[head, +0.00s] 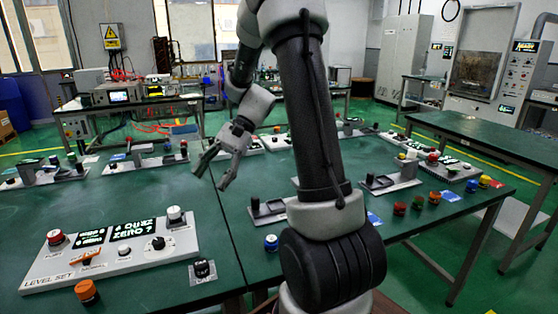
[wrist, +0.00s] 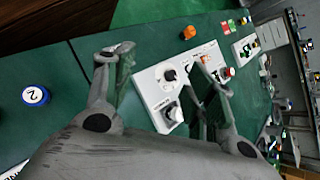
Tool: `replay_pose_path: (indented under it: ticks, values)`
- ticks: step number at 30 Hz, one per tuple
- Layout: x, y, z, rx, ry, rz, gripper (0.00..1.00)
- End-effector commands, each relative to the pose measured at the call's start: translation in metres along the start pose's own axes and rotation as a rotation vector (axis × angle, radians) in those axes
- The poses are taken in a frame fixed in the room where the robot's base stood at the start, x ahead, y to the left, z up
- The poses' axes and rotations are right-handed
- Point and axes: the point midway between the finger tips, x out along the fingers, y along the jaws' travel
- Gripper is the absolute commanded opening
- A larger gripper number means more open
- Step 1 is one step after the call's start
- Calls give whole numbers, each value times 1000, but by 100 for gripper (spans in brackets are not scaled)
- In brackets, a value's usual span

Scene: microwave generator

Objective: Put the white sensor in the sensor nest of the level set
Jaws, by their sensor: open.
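The level set (head: 110,262) is a white panel at the lower left of the head view, with dark displays, a red button, an orange lever and a knob. It also shows in the wrist view (wrist: 150,92). A white-topped cylinder (head: 174,214) stands at its far right corner and shows in the wrist view (wrist: 172,113). I cannot tell whether this is the white sensor seated in its nest or a fixed part. No other white sensor is clearly seen. My gripper (head: 214,170) is open and looks empty, above the table beyond the panel's right end.
An orange cap (head: 86,290) and a small dark CAL block (head: 202,272) stand in front of the panel. A blue cap (head: 271,242) stands to the right. Other panels line the green table's back and right sides. Green tabletop between the panel and the back row is clear.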

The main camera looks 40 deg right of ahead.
Motion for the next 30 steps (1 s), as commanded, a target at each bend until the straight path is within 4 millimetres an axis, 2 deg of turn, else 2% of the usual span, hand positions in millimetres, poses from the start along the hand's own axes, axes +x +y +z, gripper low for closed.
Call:
replay_pose_path:
  ticks: [1,6,12,15,19,30]
  values:
    - [-7,11,23,-81,72,48,55]
    - [-28,58,74,-346,314,210,55]
    - [-55,112,110,-668,596,383,55]
    - [-66,133,119,-805,717,453,55]
    - [-76,150,125,-929,826,518,55]
    - [-82,157,127,-995,887,554,55]
